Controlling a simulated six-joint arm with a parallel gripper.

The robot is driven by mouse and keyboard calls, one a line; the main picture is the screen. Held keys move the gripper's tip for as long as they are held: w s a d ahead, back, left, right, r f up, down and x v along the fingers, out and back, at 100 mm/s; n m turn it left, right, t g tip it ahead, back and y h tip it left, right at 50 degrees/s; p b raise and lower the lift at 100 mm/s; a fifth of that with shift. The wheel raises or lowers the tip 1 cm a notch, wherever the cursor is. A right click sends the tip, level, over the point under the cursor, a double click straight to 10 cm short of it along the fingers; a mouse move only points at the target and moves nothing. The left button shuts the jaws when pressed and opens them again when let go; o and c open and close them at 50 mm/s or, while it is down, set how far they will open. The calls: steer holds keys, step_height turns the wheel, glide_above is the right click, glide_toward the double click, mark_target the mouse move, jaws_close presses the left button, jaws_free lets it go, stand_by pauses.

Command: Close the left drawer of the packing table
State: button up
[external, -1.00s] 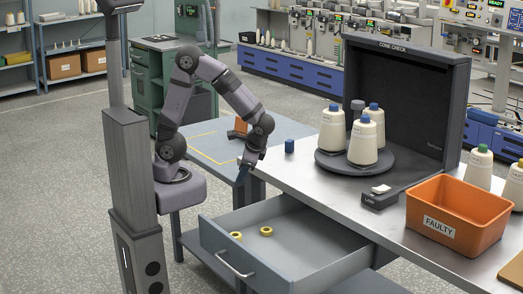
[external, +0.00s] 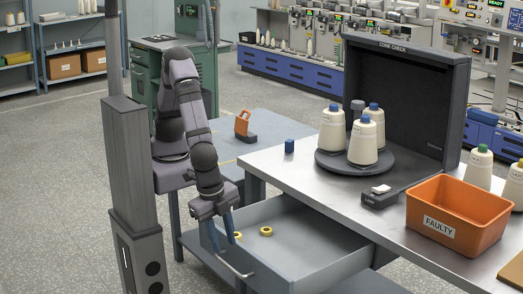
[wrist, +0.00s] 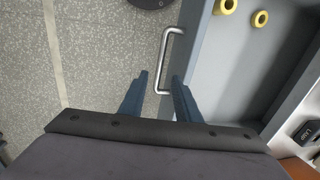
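The left drawer (external: 300,252) of the packing table is pulled out, with two yellow rings (external: 266,231) inside. Its metal handle (external: 236,266) is on the front panel, and it also shows in the wrist view (wrist: 168,62). My gripper (external: 225,240) is at the drawer front, pointing down. In the wrist view my gripper (wrist: 158,90) is open, with its blue fingers apart. One finger is over the floor side and the other is by the drawer's front panel, near the handle's lower end. I cannot tell whether they touch it.
The packing table top (external: 300,178) carries a blue block (external: 289,146), a turntable (external: 335,165) with several cones, and an orange FAULTY bin (external: 458,212). A lower blue table (external: 205,133) with an orange object (external: 242,123) stands behind my arm.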

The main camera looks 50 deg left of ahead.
mark_target(229, 265)
steer(key=shift+w+a+f+p, duration=0.15)
steer(key=shift+w+f, duration=0.1)
steer(key=shift+f, duration=0.95)
steer(key=shift+w+d+f+p, duration=0.1)
steer(key=shift+w+f+p, duration=0.1)
steer(key=shift+f, duration=1.05)
steer(key=shift+w+a+f+p, duration=0.15)
steer(key=shift+w+f, duration=0.1)
steer(key=shift+f, duration=0.95)
steer(key=shift+c, duration=0.2)
jaws_close()
